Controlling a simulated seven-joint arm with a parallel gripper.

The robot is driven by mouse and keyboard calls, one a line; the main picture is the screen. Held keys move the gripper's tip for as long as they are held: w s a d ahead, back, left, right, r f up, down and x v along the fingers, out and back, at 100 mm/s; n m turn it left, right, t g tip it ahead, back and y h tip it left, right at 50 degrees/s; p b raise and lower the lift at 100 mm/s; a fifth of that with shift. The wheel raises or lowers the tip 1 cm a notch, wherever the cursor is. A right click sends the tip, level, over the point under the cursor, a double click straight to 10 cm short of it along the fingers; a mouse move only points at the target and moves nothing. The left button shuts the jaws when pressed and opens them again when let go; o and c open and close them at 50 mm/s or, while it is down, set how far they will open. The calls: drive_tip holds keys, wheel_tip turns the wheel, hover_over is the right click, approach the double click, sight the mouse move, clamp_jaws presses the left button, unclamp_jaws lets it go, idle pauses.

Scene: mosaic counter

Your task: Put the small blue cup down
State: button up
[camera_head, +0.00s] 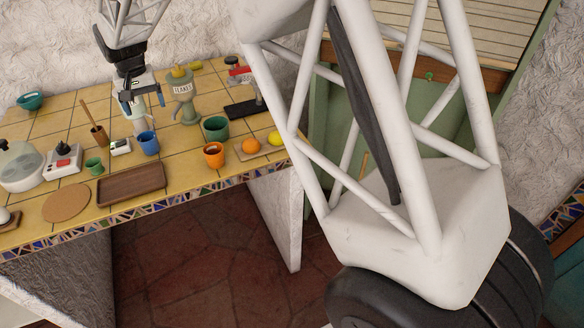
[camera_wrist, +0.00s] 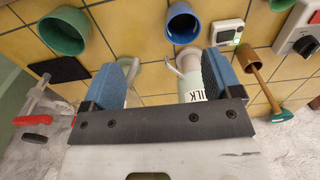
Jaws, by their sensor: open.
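The small blue cup (camera_head: 148,143) stands upright on the yellow tiled counter, in front of my gripper in the head view. In the wrist view the blue cup (camera_wrist: 182,24) is at the top middle, beyond my fingertips and apart from them. My gripper (camera_head: 143,101) is open and empty of the cup, above the back part of the counter. In the wrist view its two blue-padded fingers (camera_wrist: 170,70) are spread wide. A white milk bottle (camera_wrist: 191,86) shows between them, below; I cannot tell how near it is to the fingers.
A green cup (camera_head: 216,128), an orange cup (camera_head: 214,155) and a wooden tray (camera_head: 131,185) stand around the blue cup. A small white timer-like box (camera_head: 120,147) is close on its left. Bare tiles lie right of the cup.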

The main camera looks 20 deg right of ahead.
drive_tip(key=s+d+r+t, duration=0.1)
drive_tip(key=s+d+r, duration=0.5)
drive_tip(key=s, duration=0.4)
drive_tip(key=s+d+r, duration=0.3)
drive_tip(key=s+d, duration=0.6)
drive_tip(key=s, duration=0.1)
drive_tip(key=s+d+f, duration=0.1)
drive_tip(key=s+d, duration=0.1)
drive_tip(key=s, duration=0.6)
drive_tip(key=s+d+f+t, duration=0.1)
drive_tip(key=s+d, duration=0.2)
drive_tip(key=s, duration=0.6)
drive_tip(key=s+d+f, duration=0.1)
drive_tip(key=s+d, duration=0.2)
drive_tip(key=s, duration=0.5)
drive_tip(key=shift+s+d+f, duration=0.15)
drive_tip(key=shift+s+f, duration=0.1)
drive_tip(key=shift+f, duration=0.1)
